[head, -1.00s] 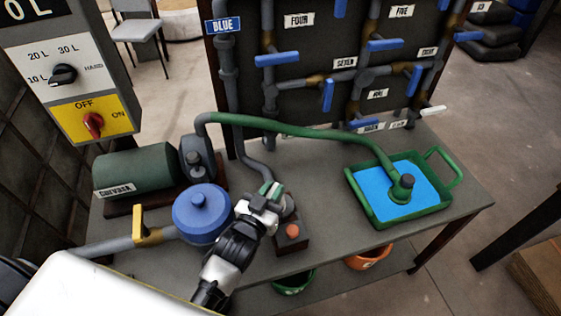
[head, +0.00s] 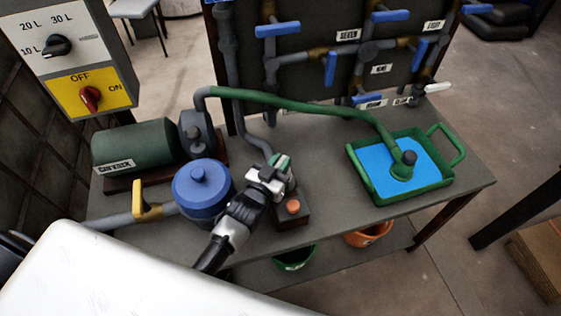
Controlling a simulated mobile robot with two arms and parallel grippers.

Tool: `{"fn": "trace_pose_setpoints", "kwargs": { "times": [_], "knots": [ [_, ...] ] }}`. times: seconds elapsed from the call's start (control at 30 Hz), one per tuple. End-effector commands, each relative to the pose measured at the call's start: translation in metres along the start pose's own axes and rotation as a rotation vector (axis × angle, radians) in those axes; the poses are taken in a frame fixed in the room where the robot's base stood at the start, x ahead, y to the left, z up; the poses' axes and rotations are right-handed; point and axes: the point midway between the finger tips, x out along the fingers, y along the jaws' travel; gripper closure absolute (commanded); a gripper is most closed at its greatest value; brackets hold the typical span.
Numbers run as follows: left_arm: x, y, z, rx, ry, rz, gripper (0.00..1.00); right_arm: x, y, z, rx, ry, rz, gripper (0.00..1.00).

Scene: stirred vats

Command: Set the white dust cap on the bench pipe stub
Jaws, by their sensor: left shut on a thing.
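Pale green and white bits show at the fingertips, but I cannot tell for sure that this is the white dust cap. The bench pipe stub is not clearly visible; a grey round part (head: 291,181) shows just behind the fingers, and I cannot tell whether they touch it. No loose white cap shows elsewhere. My right gripper is not in view.
A blue-lidded vessel (head: 201,189) stands left of the gripper, with a green motor (head: 133,146) behind it. A dark box with an orange button (head: 293,207) is close right. A green hose (head: 300,107) arches to a green tray (head: 447,184). The bench (head: 335,180) is clear between.

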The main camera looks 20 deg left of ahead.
Motion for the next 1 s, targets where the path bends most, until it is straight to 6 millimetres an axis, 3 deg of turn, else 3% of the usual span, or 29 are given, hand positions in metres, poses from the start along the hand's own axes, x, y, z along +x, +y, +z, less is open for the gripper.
{"fn": "trace_pose_setpoints", "kwargs": {
  "times": [0.1,1.0],
  "knots": [
    [0.0000,0.0001,0.0063,0.000,0.001,0.000,1.00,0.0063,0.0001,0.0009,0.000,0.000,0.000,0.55],
    [-0.0011,0.0000,0.0052,0.000,0.001,0.000,1.00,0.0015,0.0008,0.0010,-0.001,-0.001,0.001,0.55]
  ]
}}
